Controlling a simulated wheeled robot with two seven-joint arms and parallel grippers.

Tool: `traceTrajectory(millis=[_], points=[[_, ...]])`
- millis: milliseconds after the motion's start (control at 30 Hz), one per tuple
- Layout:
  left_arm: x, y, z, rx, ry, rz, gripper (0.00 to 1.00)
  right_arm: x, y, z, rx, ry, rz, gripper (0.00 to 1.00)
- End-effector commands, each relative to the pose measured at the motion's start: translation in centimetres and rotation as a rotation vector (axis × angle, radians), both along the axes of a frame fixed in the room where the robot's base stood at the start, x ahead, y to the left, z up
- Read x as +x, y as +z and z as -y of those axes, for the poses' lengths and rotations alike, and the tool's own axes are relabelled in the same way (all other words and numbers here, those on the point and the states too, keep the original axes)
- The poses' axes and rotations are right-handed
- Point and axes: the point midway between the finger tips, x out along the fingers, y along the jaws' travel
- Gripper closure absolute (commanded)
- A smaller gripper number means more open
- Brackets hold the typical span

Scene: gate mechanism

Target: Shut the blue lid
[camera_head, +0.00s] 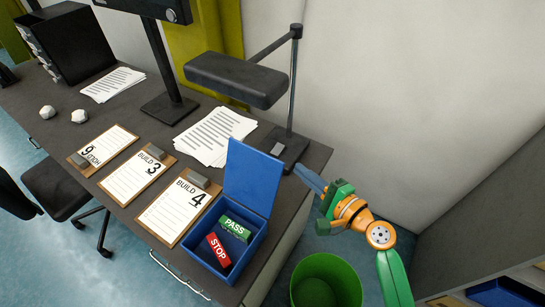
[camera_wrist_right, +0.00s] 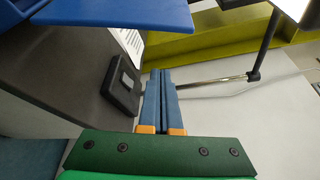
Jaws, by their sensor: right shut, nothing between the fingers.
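The blue box (camera_head: 241,253) stands near the right end of the desk. Its blue lid (camera_head: 251,177) is open, standing up from the back side of the box. A green PASS block (camera_head: 235,228) and a red STOP block (camera_head: 218,249) are inside. My right gripper (camera_head: 301,170) is to the right of the lid, beyond the desk's end, shut and empty. In the right wrist view the shut fingers (camera_wrist_right: 161,74) point past the lamp base, and the lid (camera_wrist_right: 115,13) crosses the upper left, apart from them. My left gripper is out of view.
A desk lamp (camera_head: 236,78) with a dark base (camera_head: 284,146) stands just behind the lid. Clipboards (camera_head: 172,212) and papers lie to the left. A green bin (camera_head: 326,280) stands on the floor below my right arm.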

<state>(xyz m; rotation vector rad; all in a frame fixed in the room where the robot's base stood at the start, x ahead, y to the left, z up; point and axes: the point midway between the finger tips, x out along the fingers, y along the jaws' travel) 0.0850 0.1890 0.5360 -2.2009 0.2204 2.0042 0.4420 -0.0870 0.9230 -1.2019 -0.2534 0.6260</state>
Motion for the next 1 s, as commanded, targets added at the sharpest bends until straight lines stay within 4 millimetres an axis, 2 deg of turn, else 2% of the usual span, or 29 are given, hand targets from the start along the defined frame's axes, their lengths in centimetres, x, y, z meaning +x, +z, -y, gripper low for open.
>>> traceTrajectory(millis=[167,400,500,600,1000], points=[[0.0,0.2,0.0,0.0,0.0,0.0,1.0,3.0,-0.4,-2.3,0.001,0.001,0.001,1.0],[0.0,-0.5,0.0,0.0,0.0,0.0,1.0,7.2,-1.4,-5.3,-0.003,0.002,0.0,1.0],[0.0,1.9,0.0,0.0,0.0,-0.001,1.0,5.7,0.0,-6.2,-0.004,0.003,-0.003,1.0],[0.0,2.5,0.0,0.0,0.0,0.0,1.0,4.8,0.2,-6.9,-0.004,0.001,-0.003,1.0],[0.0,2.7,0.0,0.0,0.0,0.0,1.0,4.1,0.1,-7.3,-0.007,0.0,-0.001,1.0]])
